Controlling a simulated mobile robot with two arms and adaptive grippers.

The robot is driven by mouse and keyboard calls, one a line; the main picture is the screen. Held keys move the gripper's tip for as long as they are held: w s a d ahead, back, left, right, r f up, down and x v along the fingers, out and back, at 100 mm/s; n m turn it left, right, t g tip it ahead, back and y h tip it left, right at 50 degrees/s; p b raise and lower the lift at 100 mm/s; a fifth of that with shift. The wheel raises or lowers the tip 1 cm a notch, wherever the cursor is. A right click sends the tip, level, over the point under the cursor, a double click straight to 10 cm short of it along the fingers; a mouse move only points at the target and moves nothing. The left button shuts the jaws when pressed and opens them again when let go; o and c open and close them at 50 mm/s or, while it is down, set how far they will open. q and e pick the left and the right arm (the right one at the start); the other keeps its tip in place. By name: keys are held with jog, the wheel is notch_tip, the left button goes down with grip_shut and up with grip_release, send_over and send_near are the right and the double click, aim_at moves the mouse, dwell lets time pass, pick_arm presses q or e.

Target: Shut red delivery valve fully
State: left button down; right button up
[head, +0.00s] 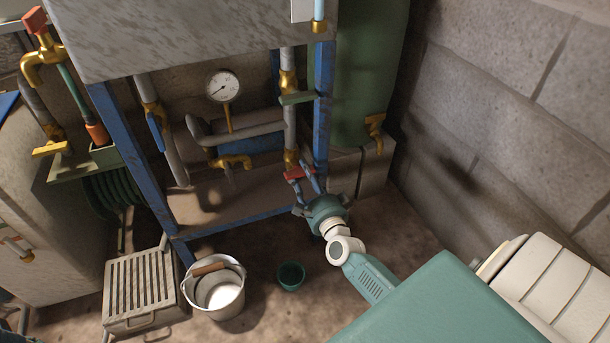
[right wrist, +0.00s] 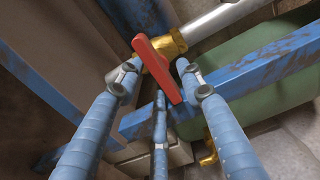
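A red valve lever (head: 296,173) sits on a brass valve body at the foot of the vertical grey pipe, beside the blue frame post. In the right wrist view the red lever (right wrist: 158,70) lies across the pipe line, in front of the brass fitting (right wrist: 174,43). My right gripper (head: 304,181) reaches up to it from below. Its blue fingers (right wrist: 157,76) are spread, one on each side of the lever, with a third below. Gaps show beside the lever; contact is not clear. My left gripper is not in view.
Another red-handled tap (head: 35,20) is at the upper left. A pressure gauge (head: 222,86) and brass tap (head: 232,162) are left of the lever. The blue post (head: 322,110) is close right. A bucket (head: 214,287) and green pot (head: 291,276) stand on the floor.

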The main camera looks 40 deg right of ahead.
jog(key=shift+s, duration=0.1)
jog(key=v, duration=1.2)
dwell(1.0)
